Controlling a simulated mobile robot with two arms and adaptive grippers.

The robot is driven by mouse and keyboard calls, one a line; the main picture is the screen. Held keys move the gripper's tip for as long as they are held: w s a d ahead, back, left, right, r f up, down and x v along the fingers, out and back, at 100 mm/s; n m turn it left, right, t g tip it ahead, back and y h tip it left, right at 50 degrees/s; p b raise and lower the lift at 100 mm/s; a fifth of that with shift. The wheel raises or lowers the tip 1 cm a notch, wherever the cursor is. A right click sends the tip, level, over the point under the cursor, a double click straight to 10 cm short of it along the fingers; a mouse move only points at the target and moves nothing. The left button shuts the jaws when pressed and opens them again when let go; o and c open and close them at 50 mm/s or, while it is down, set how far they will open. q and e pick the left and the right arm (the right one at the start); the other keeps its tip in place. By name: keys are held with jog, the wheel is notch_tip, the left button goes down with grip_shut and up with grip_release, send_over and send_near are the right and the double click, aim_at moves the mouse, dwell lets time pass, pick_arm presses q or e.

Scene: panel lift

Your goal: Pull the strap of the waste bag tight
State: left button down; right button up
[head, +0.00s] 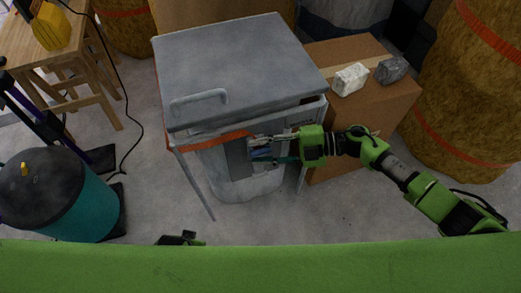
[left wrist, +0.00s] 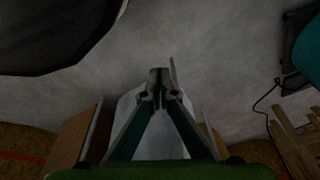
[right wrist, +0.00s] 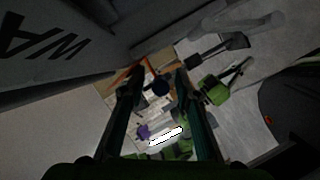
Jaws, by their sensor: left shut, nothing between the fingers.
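The waste bag (head: 255,188) hangs pale grey under the grey lidded stand (head: 235,65) in the head view. An orange strap (head: 212,139) runs along the stand's front, just under the lid. My right gripper (head: 262,148) is in front of the bag, close to the strap's right part, and hides some of it. In the right wrist view its fingers (right wrist: 159,78) are apart, with no strap clearly between them. Large dark letters show on a pale surface (right wrist: 55,45) there. My left gripper (left wrist: 160,90) is shut and empty; only a bit of it (head: 180,239) shows low in the head view.
A cardboard box (head: 365,115) with a white block (head: 350,79) and a grey block (head: 393,69) stands right of the stand. A teal bin (head: 75,205) is at left. A wooden stool (head: 45,50) stands behind it. Bare floor lies before the stand.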

grip_shut()
pick_arm(q)
jog(key=shift+r, duration=0.1)
